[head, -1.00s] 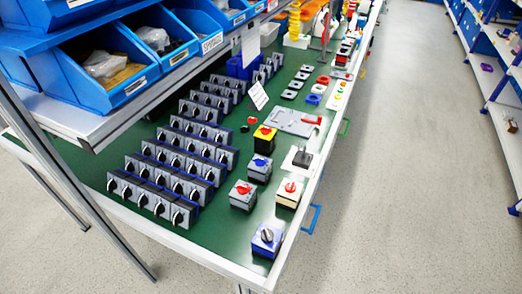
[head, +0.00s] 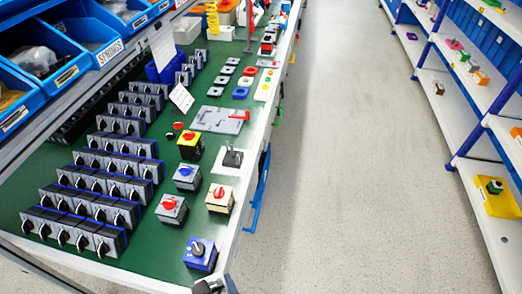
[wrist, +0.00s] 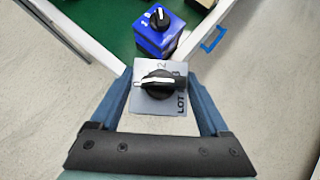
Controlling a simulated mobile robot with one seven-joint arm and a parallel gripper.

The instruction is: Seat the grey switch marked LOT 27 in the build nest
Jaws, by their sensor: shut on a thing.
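In the wrist view my gripper (wrist: 160,92) is shut on a grey switch (wrist: 147,105), with one finger at each side. The switch has a square grey face, a black knob with a white pointer, and the letters LOT at its right; the number is not readable. At the bottom edge of the head view a dark knob on a grey face (head: 208,287) shows, likely this switch; my gripper is hardly visible there. A white plate with a dark post (head: 232,158) stands near the bench's front edge. I cannot tell which fixture is the build nest.
A blue switch box (head: 200,254) stands at the near bench corner, and just beyond the held switch in the wrist view (wrist: 157,36). Red, blue and cream-based switches stand behind it. Rows of grey switches (head: 90,200) fill the left. The aisle floor (head: 340,180) is clear.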

